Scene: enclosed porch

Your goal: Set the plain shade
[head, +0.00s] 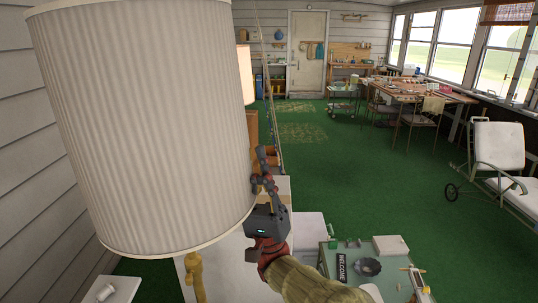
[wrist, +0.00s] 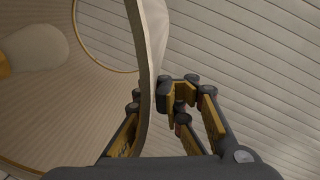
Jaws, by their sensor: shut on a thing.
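A large pale cylindrical shade (head: 145,120) with fine vertical ribbing and a cream rim fills the left of the head view. My gripper (head: 262,172) is at its lower right side. In the wrist view the shade wall (wrist: 153,60) passes between the fingers of my gripper (wrist: 160,105), which are shut on it. The shade's inside shows on the left there, with a pale bulb-like shape (wrist: 35,48) within its outline. A yellow lamp stem (head: 195,278) shows below the shade in the head view. Its top is hidden, so I cannot tell whether the shade rests on it.
A second, warm-toned shade (head: 246,75) shows partly behind the large one. A low green table (head: 400,270) with small items stands at front right. A white lounge chair (head: 498,150) is at right. Green floor (head: 350,185) lies open in the middle.

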